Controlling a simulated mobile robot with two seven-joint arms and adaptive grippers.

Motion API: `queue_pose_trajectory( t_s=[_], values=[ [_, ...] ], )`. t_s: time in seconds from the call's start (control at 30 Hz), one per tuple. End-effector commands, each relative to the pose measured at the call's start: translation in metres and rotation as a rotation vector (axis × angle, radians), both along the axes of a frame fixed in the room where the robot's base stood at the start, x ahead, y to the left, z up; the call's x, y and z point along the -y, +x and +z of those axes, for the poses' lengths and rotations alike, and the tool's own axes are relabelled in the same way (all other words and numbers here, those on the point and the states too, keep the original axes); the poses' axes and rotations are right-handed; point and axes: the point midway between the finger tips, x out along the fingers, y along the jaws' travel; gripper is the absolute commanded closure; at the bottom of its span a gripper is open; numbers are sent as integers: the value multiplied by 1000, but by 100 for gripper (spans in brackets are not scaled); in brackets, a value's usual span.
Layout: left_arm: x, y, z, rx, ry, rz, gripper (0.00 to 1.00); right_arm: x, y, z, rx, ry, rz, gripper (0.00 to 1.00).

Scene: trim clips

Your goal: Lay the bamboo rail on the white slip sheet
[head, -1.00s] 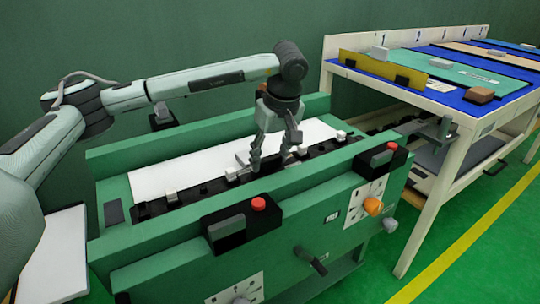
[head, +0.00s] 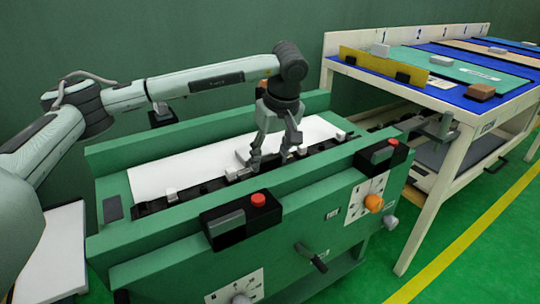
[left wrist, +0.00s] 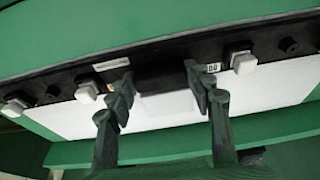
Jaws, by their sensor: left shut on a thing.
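The white slip sheet (head: 185,170) lies flat in the long green machine bed; it also shows as a white strip in the left wrist view (left wrist: 260,100). A yellow-tan rail (head: 382,70), which looks like the bamboo rail, stands on edge in black holders on the table at right. My left gripper (head: 268,166) is low over the black clip bar at the sheet's front edge. In the left wrist view (left wrist: 160,88) its fingers stand on either side of a dark block (left wrist: 168,78) on that bar, apparently gripping it. My right gripper is not in view.
The black bar (head: 205,188) carries several small white blocks. Green walls border the bed, and two black boxes with red buttons (head: 258,200) sit on the front wall. A cream table (head: 450,110) with a brown block (head: 481,91) stands at right.

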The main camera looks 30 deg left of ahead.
Motion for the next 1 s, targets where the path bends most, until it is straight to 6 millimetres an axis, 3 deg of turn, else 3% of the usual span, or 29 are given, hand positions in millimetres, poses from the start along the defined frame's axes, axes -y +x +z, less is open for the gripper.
queue_pose_trajectory(
  t_s=[0.07, 0.1, 0.27, 0.67, 1.0],
  values=[
    [0, 0, -2, 2, 0, 1, 89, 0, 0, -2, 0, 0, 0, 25],
    [0, 0, -1, 2, 0, 1, 45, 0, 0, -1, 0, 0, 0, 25],
    [0, 0, -1, 1, 0, 0, 25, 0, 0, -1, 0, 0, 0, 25],
    [2, -1, 4, 1, 0, 0, 25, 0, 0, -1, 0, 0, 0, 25],
    [17, -8, 68, 5, -1, -1, 25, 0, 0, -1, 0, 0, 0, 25]
  ],
)
